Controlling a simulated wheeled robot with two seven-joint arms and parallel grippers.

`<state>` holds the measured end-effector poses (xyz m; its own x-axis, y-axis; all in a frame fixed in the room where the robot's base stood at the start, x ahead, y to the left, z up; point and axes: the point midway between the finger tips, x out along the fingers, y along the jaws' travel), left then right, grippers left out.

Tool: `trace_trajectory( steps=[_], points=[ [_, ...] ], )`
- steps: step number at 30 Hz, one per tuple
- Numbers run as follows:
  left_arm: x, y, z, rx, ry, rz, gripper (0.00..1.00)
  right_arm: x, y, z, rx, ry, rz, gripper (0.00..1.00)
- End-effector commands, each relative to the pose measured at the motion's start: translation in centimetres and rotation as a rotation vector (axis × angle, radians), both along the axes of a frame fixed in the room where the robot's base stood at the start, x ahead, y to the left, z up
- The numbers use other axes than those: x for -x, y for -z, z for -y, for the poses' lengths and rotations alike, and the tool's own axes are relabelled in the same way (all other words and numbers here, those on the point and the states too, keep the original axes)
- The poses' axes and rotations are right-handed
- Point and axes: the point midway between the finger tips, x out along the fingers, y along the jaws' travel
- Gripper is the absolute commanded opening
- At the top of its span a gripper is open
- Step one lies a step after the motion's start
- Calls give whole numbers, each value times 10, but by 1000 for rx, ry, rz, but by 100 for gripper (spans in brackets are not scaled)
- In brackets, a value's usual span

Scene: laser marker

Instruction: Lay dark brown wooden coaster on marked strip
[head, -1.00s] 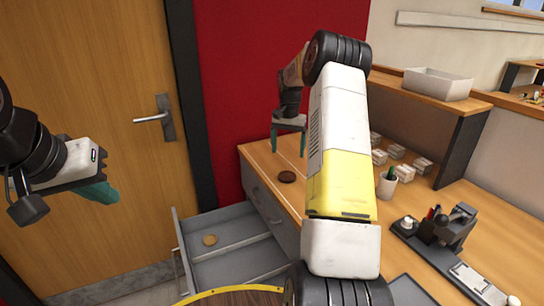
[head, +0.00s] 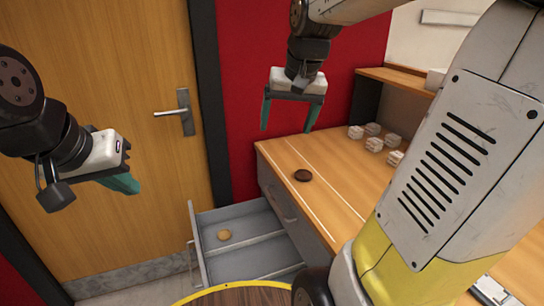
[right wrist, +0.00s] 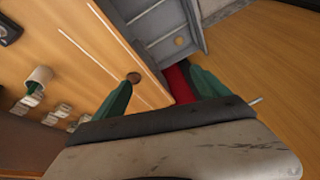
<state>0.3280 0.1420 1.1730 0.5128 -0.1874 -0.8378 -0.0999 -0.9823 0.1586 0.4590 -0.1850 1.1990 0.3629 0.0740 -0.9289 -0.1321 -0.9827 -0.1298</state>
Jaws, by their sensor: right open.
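The dark brown coaster (head: 302,175) lies flat on the wooden desk, between two thin white lines that bound the marked strip (head: 322,197). It also shows between the lines in the right wrist view (right wrist: 133,78). My right gripper (head: 288,130) is open and empty, raised above and behind the coaster, apart from it. Its two green fingers (right wrist: 160,90) are spread wide in the right wrist view. My left gripper (head: 130,184) hangs at the left in front of the door, far from the desk; its fingers overlap from this side.
An open grey drawer (head: 250,258) juts out below the desk, with a light round disc (head: 224,234) in it. Several small pale blocks (head: 373,144) stand at the desk's back. A pale cup (right wrist: 40,75) stands on the desk. My right arm hides much of the desk.

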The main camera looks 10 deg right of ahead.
Motion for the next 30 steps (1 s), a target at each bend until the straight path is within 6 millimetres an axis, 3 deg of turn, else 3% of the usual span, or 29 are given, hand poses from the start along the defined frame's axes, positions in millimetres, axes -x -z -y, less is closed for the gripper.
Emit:
trace_trajectory(
  steps=[1,6,12,17,30],
  points=[
    [0,0,0,0,0,0,0,22,-3,-8,-3,-29,32,85],
    [0,0,0,0,0,0,0,83,6,-28,-13,-124,120,85],
    [0,0,0,0,0,0,0,122,22,-40,-23,-190,186,85],
    [0,0,0,0,0,0,0,131,27,-43,-26,-206,200,85],
    [0,0,0,0,0,0,0,131,27,-43,-26,-205,199,85]
  ],
)
